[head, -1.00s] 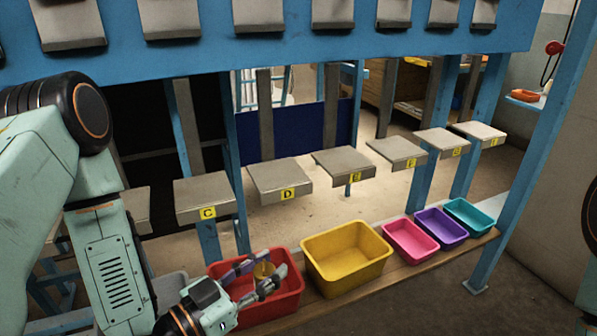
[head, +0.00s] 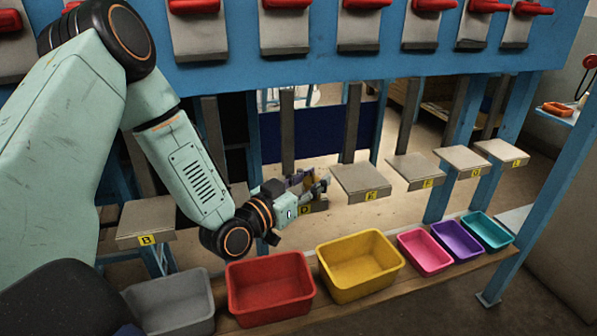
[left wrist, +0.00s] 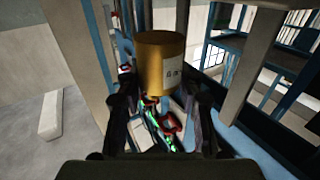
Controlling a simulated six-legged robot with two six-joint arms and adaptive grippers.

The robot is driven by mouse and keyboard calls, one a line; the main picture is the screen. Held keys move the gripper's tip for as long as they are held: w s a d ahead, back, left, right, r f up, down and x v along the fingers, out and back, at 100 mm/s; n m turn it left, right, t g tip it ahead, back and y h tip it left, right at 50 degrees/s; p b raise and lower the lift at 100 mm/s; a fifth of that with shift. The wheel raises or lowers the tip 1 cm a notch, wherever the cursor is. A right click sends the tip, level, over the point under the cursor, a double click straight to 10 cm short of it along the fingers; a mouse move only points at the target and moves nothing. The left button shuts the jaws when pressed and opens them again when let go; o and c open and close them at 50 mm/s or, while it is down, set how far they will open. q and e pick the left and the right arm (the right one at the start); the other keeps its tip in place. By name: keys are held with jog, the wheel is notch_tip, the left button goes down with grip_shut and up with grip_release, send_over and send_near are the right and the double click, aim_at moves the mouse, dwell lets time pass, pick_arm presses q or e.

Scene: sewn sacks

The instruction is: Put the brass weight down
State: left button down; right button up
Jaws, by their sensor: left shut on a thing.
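The brass weight (left wrist: 160,62) is a gold cylinder with a pale label, upright between my fingers in the left wrist view. My left gripper (head: 308,184) is shut on it, at the plate marked D (head: 320,206) in the head view. The gripper and wrist hide most of that plate and nearly all of the weight there. I cannot tell whether the weight touches the plate. My left gripper's fingers also show in the left wrist view (left wrist: 160,100). My right gripper is out of view.
Plates B (head: 146,222) and E (head: 360,181) flank plate D; more plates run to the right, empty. Below stand grey (head: 168,302), red (head: 268,285), yellow (head: 360,264), pink (head: 425,252), purple (head: 457,240) and teal (head: 488,230) bins. A blue beam (head: 330,68) spans above.

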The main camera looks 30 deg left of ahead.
pick_arm(q)
jog(key=w+a+r+n+y+p, duration=0.2)
jog(key=w+a+r+y+p, duration=0.15)
jog(key=a+r, duration=0.35)
jog(key=b, duration=0.3)
send_over(296, 187)
notch_tip(296, 187, down, 5)
jog(key=shift+w+f, duration=0.1)
jog(key=shift+f, duration=0.35)
notch_tip(296, 187, down, 3)
jog(key=shift+f+b, duration=0.1)
jog(key=shift+b, duration=0.5)
jog(key=shift+f, duration=0.1)
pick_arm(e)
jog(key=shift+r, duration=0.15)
pick_arm(q)
jog(key=shift+f, duration=0.1)
